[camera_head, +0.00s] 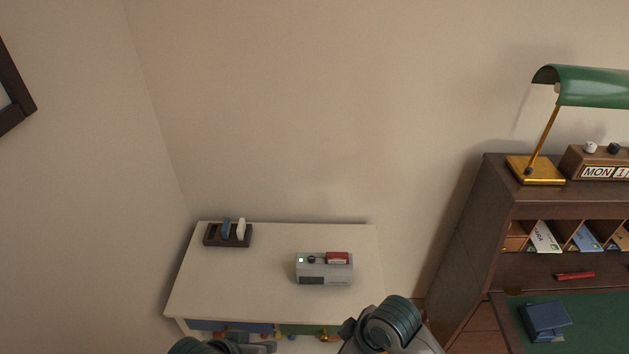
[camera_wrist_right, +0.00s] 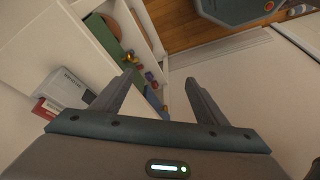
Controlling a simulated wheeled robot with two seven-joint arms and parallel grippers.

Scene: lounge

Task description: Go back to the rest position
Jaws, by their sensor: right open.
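My right gripper (camera_wrist_right: 160,77) shows in the right wrist view, its two grey fingers spread wide with nothing between them. In the head view, part of my right arm rises at the bottom, in front of the white table (camera_head: 270,240). My left gripper cannot be made out in either view.
A grey device (camera_head: 325,272) with a red top and a dark rack (camera_head: 212,238) stand on the white table. Small items lie on the shelf under it. At right is a dark wooden desk (camera_head: 462,250) with a green lamp (camera_head: 595,88) and a blue box (camera_head: 545,320).

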